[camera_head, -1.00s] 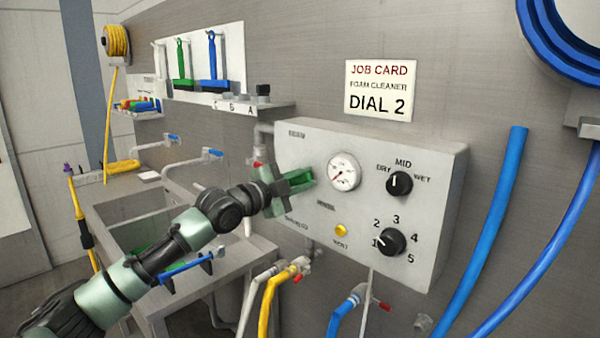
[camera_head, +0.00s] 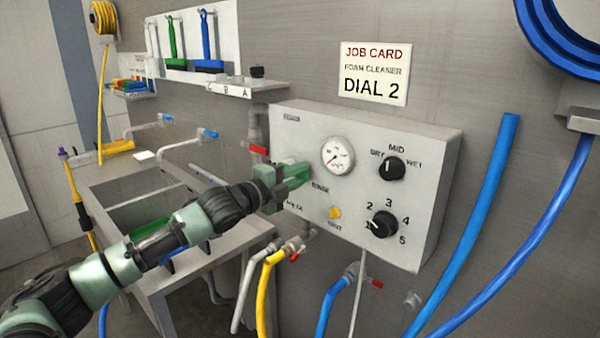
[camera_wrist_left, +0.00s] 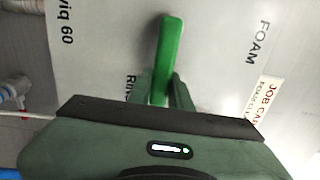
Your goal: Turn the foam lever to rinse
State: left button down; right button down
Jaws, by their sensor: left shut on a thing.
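The green foam lever (camera_head: 297,176) is on the front of the grey foam panel (camera_head: 372,143), left of the round gauge (camera_head: 337,155). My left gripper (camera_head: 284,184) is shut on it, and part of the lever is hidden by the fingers. In the left wrist view the lever (camera_wrist_left: 170,45) stands out between my left gripper's fingers (camera_wrist_left: 160,92). The FOAM word (camera_wrist_left: 258,40) is to the right of the lever there. The rinse word (camera_wrist_left: 130,88) is to its left, partly hidden by the gripper. My right gripper is not in view.
The panel also has an upper knob (camera_head: 391,168), a lower numbered knob (camera_head: 382,223) and a yellow button (camera_head: 334,212). A job card (camera_head: 374,73) reads DIAL 2. Yellow (camera_head: 266,290) and blue (camera_head: 333,305) hoses hang below. A sink (camera_head: 150,210) stands left, under my arm.

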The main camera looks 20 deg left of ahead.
pick_arm(q)
jog(key=shift+f, duration=0.1)
jog(key=c, duration=1.3)
grip_release()
jog(key=shift+s+a, duration=0.1)
jog(key=shift+s, duration=0.15)
jog(key=b+v, duration=0.3)
jog(key=v, duration=0.4)
jog(key=shift+s, duration=0.15)
